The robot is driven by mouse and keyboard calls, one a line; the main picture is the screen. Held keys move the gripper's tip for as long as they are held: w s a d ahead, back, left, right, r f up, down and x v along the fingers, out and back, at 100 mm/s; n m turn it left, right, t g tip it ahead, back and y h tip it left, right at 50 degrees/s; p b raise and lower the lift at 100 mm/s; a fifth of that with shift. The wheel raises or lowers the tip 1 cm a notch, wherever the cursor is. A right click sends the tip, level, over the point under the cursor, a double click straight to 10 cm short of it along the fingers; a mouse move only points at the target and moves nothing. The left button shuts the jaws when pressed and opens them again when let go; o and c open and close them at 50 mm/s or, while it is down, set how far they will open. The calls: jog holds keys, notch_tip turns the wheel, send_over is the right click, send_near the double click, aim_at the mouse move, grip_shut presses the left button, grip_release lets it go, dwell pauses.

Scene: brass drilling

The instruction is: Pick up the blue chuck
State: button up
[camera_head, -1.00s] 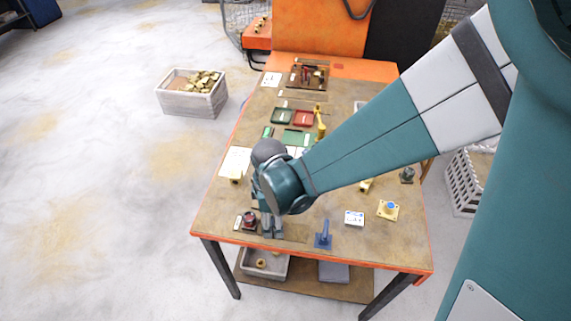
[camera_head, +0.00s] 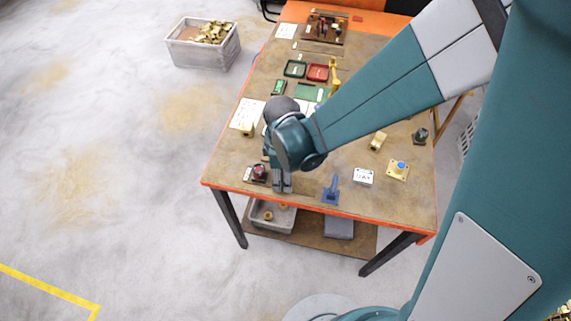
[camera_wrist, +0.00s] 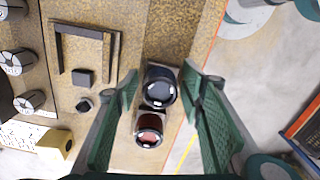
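The blue chuck (camera_wrist: 160,86) is a dark, round, blue-black part with a bright centre, seen from above in the wrist view. My gripper (camera_wrist: 160,76) is open, with one green finger to each side of the blue chuck; I see no clear contact. The red chuck (camera_wrist: 149,130) sits right beside the blue one, nearer the gripper's base in that view. In the head view my gripper (camera_head: 281,187) points down at the table's front left, beside the red chuck (camera_head: 259,172). The blue chuck is hidden there.
The table's (camera_head: 225,170) front edge is close to my gripper. A blue stand (camera_head: 330,190), a white card (camera_head: 363,177) and a yellow block with a blue top (camera_head: 398,168) are to the right. A dark square frame (camera_wrist: 88,48) and several grey cylinders show in the wrist view.

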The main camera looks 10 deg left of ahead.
jog(key=c, duration=0.9)
jog(key=shift+r, duration=0.2)
jog(key=shift+r+p, duration=0.65)
jog(key=shift+r, duration=4.2)
